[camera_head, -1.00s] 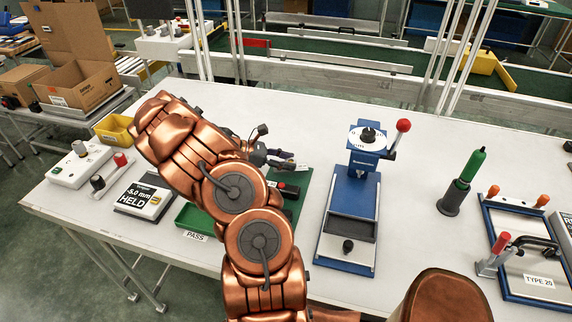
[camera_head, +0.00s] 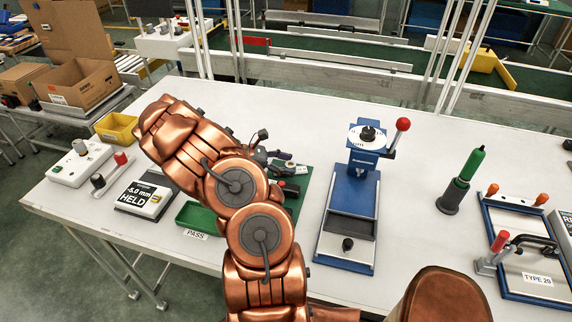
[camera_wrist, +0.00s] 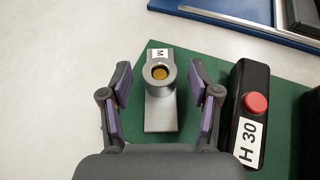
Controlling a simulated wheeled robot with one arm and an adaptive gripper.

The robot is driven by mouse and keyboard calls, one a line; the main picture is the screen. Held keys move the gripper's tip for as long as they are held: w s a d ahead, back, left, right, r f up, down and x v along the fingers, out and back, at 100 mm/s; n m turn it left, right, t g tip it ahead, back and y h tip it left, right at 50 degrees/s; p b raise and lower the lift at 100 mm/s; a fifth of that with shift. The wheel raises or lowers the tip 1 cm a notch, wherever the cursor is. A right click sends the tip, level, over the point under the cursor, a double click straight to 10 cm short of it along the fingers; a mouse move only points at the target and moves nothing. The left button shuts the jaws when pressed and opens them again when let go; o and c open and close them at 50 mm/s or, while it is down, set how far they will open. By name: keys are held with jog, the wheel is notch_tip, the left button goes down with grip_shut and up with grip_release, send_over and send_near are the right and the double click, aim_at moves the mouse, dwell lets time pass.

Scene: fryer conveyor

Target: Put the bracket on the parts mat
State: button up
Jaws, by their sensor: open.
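The bracket (camera_wrist: 161,95), a grey metal piece with an upright ring and a flat foot, stands over the green parts mat (camera_wrist: 213,68) in the wrist view. A tag marked M lies at its far end, by the mat's edge. My gripper (camera_wrist: 164,82) is open, with one finger on each side of the bracket and gaps between. In the head view my gripper (camera_head: 280,163) is over the mat (camera_head: 303,174), and my arm hides the bracket. I cannot tell whether its foot touches the mat.
A black box (camera_wrist: 250,112) with a red button, marked H 30, is just right of my gripper. A green PASS tray (camera_head: 183,219) is left of my arm. The blue press (camera_head: 350,205) stands to the right. The table's back is clear.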

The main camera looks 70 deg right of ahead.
jog(key=shift+r, duration=0.15)
jog(key=b+v, duration=0.2)
jog(key=v, duration=0.8)
jog(key=shift+w+a, duration=0.1)
jog(key=shift+w, duration=0.15)
jog(key=shift+v, duration=0.75)
jog(key=shift+a+r, duration=0.3)
jog(key=shift+r, duration=0.15)
jog(key=s+a+r+m+t+y, duration=0.15)
jog(key=a+r, duration=0.25)
jog(key=a, duration=0.4)
jog(key=s+a+r+m+t, duration=0.1)
jog(key=a+r+m+t, duration=0.25)
jog(key=a, duration=0.55)
jog(key=s+a+t+y, duration=0.2)
jog(key=s+a, duration=0.3)
jog(key=a, duration=0.8)
jog(key=s+a+t+y, duration=0.3)
jog(key=s+a, duration=0.2)
jog(key=a, duration=0.8)
jog(key=shift+f+m, duration=0.4)
